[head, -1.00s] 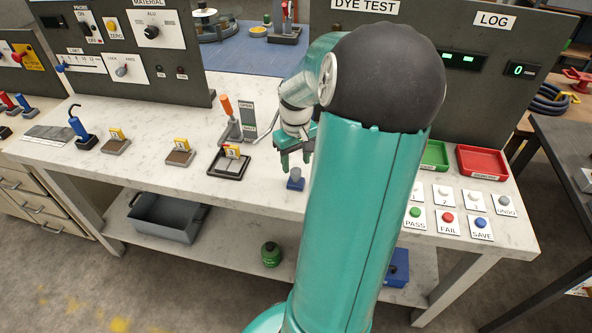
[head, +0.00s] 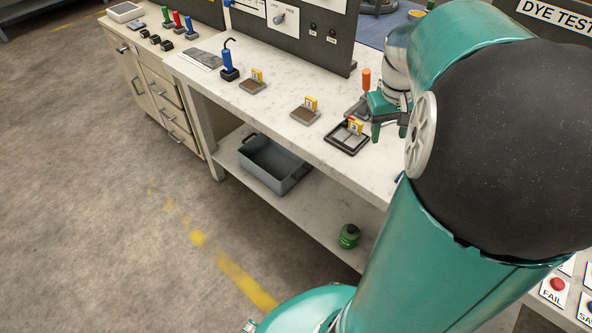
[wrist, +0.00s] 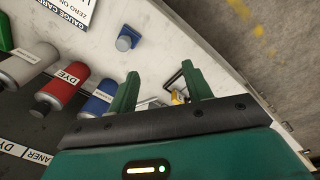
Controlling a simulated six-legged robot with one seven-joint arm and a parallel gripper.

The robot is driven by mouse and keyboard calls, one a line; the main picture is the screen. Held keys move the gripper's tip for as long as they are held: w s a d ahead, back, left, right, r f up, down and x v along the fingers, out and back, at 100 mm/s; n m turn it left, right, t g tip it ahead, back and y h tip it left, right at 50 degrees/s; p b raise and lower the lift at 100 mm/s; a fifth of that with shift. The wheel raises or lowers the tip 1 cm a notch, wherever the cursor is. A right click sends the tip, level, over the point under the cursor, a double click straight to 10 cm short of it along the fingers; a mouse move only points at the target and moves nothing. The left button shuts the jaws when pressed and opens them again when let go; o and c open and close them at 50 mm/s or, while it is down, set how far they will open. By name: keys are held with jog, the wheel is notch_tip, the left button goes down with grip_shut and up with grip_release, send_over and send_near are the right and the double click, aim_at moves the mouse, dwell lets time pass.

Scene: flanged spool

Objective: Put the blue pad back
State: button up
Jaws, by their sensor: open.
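The small blue pad (wrist: 127,38) with a rounded grip stands on the pale bench top in the wrist view, beyond and left of my gripper's fingers. In the head view only a sliver of blue (head: 399,177) shows beside my arm, probably the same pad. My gripper (wrist: 161,90) is open, with nothing between its two green fingers. In the head view my gripper (head: 390,125) is above the bench, near the dark square tray (head: 347,137), and my arm hides much of the bench to the right.
Red (wrist: 62,88), grey (wrist: 28,64) and blue (wrist: 99,98) cans lie in view on the wrist side. Two brown pads with yellow tags (head: 252,84) (head: 305,113), a blue hooked tool (head: 228,62) and an orange-handled lever (head: 366,80) line the bench. A grey bin (head: 272,165) sits below.

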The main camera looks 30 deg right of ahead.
jog(key=s+a+r+n+t, duration=0.1)
jog(key=s+a+r+t, duration=0.1)
jog(key=a, duration=1.1)
jog(key=s+a+r+n+t+y, duration=0.1)
jog(key=s+a+r+n+t, duration=0.1)
jog(key=a, duration=1.2)
jog(key=shift+s+r+t, duration=0.6)
jog(key=shift+s+t, duration=0.1)
jog(key=shift+s, duration=0.3)
jog(key=c, duration=0.3)
jog(key=shift+d, duration=0.15)
